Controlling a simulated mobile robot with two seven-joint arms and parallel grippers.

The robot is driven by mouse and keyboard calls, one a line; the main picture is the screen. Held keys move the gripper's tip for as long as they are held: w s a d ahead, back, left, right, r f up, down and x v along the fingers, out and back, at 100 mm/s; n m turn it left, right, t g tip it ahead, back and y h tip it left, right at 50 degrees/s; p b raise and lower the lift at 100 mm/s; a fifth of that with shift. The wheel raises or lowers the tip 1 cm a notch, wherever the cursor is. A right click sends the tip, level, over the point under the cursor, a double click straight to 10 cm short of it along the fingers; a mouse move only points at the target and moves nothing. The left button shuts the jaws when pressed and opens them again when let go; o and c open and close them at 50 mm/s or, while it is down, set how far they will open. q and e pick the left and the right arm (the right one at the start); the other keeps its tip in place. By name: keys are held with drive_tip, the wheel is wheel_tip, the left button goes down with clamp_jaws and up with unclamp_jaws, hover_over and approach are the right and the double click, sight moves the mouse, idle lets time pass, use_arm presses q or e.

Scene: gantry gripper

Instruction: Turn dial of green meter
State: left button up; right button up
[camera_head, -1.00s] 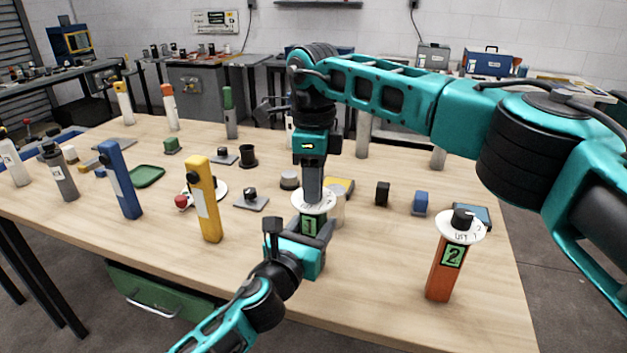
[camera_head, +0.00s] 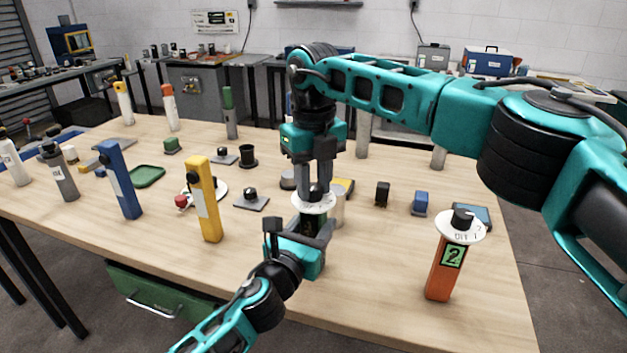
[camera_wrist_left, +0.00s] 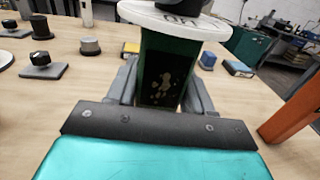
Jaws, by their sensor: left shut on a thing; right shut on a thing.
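The green meter (camera_wrist_left: 165,75) stands upright near the table's front middle. Its white dial plate (camera_head: 299,207) is on top, and its screen is dark in the head view. My left gripper (camera_head: 314,234) is shut around the meter's body from the front; its fingers flank the body in the left wrist view. My right gripper (camera_head: 315,186) points straight down from above. Its two fingers are shut on the black dial knob (camera_head: 316,191) in the middle of the plate. The lower body is mostly hidden behind my left gripper.
An orange meter (camera_head: 441,276) with a white dial and lit "2" stands to the right. A yellow tester (camera_head: 204,205) and a blue one (camera_head: 119,180) stand to the left. Small blocks and knobs lie behind. The table front between the yellow and orange devices is otherwise clear.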

sight(313, 186)
drive_tip(key=shift+m, duration=0.7)
drive_tip(key=o, duration=1.1)
drive_tip(key=shift+c, duration=0.2)
drive_tip(key=shift+r, duration=0.1)
wheel_tip(313, 186, up, 12)
use_arm(q)
drive_tip(key=o, duration=1.4)
